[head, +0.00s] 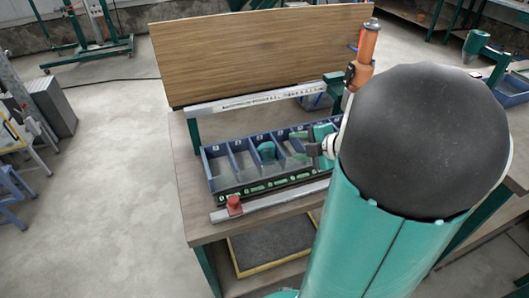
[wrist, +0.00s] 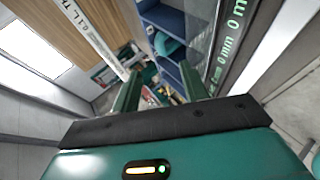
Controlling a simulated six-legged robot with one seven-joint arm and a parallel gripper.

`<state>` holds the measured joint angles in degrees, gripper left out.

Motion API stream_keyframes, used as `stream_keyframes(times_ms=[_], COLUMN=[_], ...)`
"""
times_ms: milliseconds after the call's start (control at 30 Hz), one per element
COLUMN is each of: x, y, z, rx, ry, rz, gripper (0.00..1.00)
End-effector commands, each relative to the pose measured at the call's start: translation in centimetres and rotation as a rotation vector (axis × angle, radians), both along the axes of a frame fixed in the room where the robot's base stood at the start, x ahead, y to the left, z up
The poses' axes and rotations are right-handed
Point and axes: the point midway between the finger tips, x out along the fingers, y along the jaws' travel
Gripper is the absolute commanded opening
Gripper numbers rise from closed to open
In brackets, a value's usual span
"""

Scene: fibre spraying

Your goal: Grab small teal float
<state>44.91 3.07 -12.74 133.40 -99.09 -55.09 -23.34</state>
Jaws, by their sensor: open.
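A small teal float (head: 266,151) with a rounded top sits in a middle compartment of the long blue tray (head: 205,165) on the workbench. In the wrist view a teal shape that looks like the float (wrist: 168,46) shows in the tray, beyond my fingers and between their lines. My gripper (head: 293,147) is open and empty, just right of the float in the head view and apart from it. Its two green fingers (wrist: 160,86) also show spread in the wrist view. The compartments at the right of the tray are partly hidden by my arm.
A tall wooden panel (head: 260,50) stands behind the tray, with a pale printed rail (head: 245,102) in front of it. A front rail carries a red clamp (head: 234,205). An orange-handled tool (head: 366,45) stands upright beside my arm. Low dividers separate the compartments.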

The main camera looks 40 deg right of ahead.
Motion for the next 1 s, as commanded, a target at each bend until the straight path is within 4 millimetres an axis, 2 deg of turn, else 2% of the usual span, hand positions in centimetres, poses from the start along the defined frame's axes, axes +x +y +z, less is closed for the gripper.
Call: stream_keyframes(times_ms=[200, 467, 733, 1000], x=[3.6, 5.8, 9.3, 10.0], y=[0.9, 1.4, 2.1, 2.2], z=[-2.3, -3.4, -5.3, -5.7], rx=[0.003, 0.001, 0.001, 0.000], ry=[0.003, 0.001, 0.001, 0.001], rz=[0.003, 0.003, 0.004, 0.002], gripper=[0.44, 0.44, 0.44, 0.44])
